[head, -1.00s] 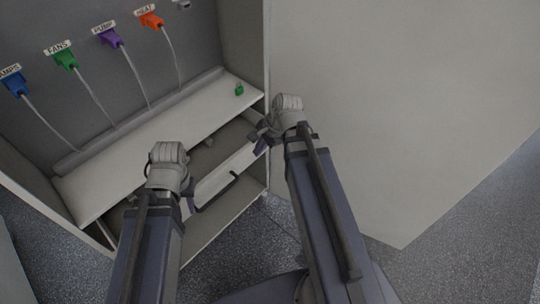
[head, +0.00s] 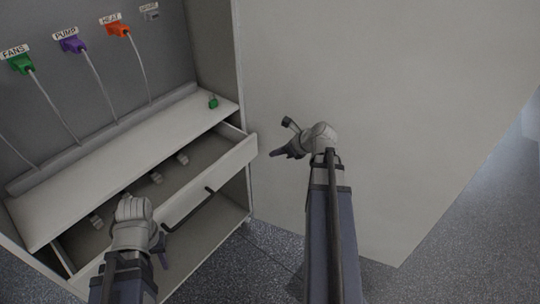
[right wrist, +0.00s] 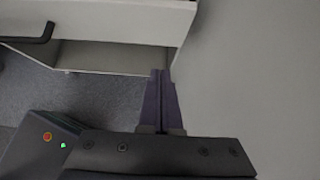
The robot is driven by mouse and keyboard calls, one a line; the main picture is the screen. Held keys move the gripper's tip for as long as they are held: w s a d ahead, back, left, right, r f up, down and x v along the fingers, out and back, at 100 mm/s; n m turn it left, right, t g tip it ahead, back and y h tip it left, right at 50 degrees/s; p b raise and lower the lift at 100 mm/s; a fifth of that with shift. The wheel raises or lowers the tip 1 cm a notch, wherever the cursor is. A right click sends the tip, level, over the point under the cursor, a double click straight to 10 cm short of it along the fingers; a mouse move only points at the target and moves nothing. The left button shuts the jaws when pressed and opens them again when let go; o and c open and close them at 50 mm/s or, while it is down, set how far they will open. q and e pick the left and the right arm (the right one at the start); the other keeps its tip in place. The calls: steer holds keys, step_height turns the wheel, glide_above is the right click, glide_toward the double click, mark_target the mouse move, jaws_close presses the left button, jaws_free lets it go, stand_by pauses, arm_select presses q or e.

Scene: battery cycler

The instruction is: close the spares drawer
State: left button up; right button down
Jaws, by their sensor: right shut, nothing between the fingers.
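The spares drawer stands partly pulled out of the cabinet below the shelf. Its pale front (head: 222,174) and dark bar handle (head: 188,210) show in the head view. The front also shows at the top of the right wrist view (right wrist: 115,18), with the handle (right wrist: 30,38) at left. Several small grey pieces (head: 156,177) lie inside. My right gripper (head: 276,154) is shut and empty, just right of the drawer's right front corner, apart from it in the head view. My left gripper (head: 163,258) is near the drawer's left front part; its jaws are unclear.
A shelf (head: 125,150) above the drawer holds a small green piece (head: 213,101). Labelled coloured plugs with cables hang on the back panel (head: 50,95). A large pale panel (head: 350,90) stands to the right. Open space lies below the drawer.

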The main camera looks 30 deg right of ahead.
mark_target(249, 154)
steer(key=shift+w+a+f+b, duration=0.55)
steer(key=shift+w+f+b, duration=0.35)
steer(key=shift+w, duration=0.65)
steer(key=shift+w+a+f+b, duration=0.65)
steer(key=shift+w+f, duration=0.4)
steer(key=shift+w, duration=0.45)
steer(key=shift+w+a+f+b, duration=0.45)
steer(key=shift+w+f+b, duration=0.45)
steer(key=shift+w, duration=0.65)
steer(key=w+a, duration=0.1)
steer(key=w, duration=0.4)
steer(key=w+a, duration=0.2)
steer(key=w, duration=0.3)
steer(key=w+a, duration=0.2)
steer(key=w, duration=0.2)
steer(key=shift+w+a, duration=0.15)
steer(key=shift+w, duration=0.4)
steer(key=shift+w+a, duration=0.1)
